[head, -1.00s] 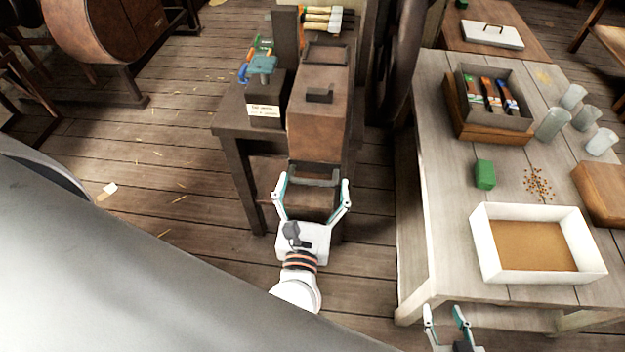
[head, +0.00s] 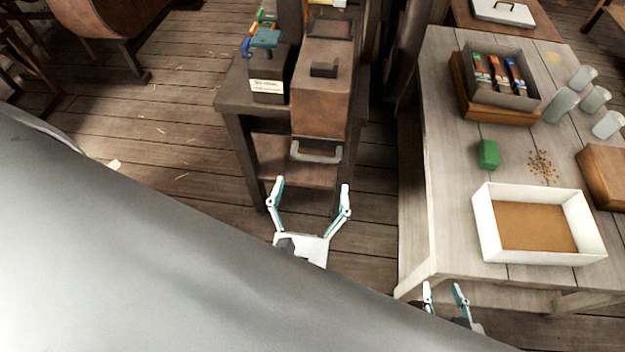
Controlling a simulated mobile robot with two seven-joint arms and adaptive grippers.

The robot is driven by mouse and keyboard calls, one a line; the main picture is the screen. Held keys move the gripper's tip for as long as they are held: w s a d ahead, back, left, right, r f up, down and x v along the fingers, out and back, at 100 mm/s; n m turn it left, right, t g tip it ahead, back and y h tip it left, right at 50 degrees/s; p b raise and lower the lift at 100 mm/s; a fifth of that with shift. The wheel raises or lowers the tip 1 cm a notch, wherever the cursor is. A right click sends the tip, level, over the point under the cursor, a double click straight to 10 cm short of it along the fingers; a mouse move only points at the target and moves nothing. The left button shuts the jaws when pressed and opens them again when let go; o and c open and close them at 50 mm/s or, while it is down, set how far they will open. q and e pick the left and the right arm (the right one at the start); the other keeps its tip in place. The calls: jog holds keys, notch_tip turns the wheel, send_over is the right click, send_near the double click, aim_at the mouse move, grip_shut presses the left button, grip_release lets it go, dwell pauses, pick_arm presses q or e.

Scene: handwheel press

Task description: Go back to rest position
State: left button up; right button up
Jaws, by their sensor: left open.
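My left gripper (head: 310,198) is open and empty in the middle of the head view. It is in front of a brown box-like unit (head: 321,104) with a light front handle (head: 316,151), and its fingertips are apart from that handle. My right gripper (head: 445,292) shows at the bottom right, by the front edge of the pale table. Its two fingers are spread apart with nothing visible between them. Much of both arms is hidden behind my own grey body.
The pale wooden table (head: 447,184) at right bears a white tray (head: 486,240), a green block (head: 489,154), scattered seeds (head: 542,165), a box of packets (head: 500,95) and several glass jars (head: 560,105). A dark stand (head: 240,102) supports the brown unit. Floor at left is mostly clear.

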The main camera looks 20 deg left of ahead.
dwell(0.5)
pick_arm(q)
jog(key=d+f+m+h, duration=0.2)
jog(key=m+h, duration=0.1)
jog(key=m, duration=0.7)
jog(key=d+f+m+g+h, duration=0.15)
jog(key=m+h, duration=0.25)
jog(key=m, duration=0.5)
jog(key=d+f+m+t+h, duration=0.1)
jog(key=f+m+h, duration=0.2)
jog(key=m, duration=0.7)
jog(key=s+a+f+m+g+y, duration=0.2)
jog(key=a+f+m+g, duration=0.4)
jog(key=a+f+m, duration=0.3)
notch_tip(320, 180, down, 4)
jog(key=s+m, duration=0.1)
jog(key=m, duration=0.4)
jog(key=shift+f+m, duration=0.2)
jog(key=shift+m, duration=0.1)
jog(key=shift+a+y, duration=0.1)
jog(key=shift+y, duration=0.2)
